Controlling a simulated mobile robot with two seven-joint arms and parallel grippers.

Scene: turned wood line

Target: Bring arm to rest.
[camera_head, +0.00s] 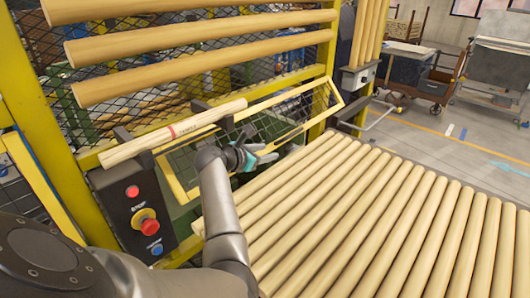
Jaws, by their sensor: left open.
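My left arm comes in from the lower left and reaches up to the middle of the view. My left gripper (262,158) is open and empty, in front of the yellow-framed mesh opening and above the far left edge of the row of wooden rods. The gripper is apart from this rod. My right gripper is not in the view.
Several pale wooden rods (365,215) lie side by side at the lower right. A control box (135,208) with red and blue buttons stands close left of my arm. Yellow posts, mesh and thick horizontal rods (200,45) stand behind. Open floor (450,140) and carts lie right.

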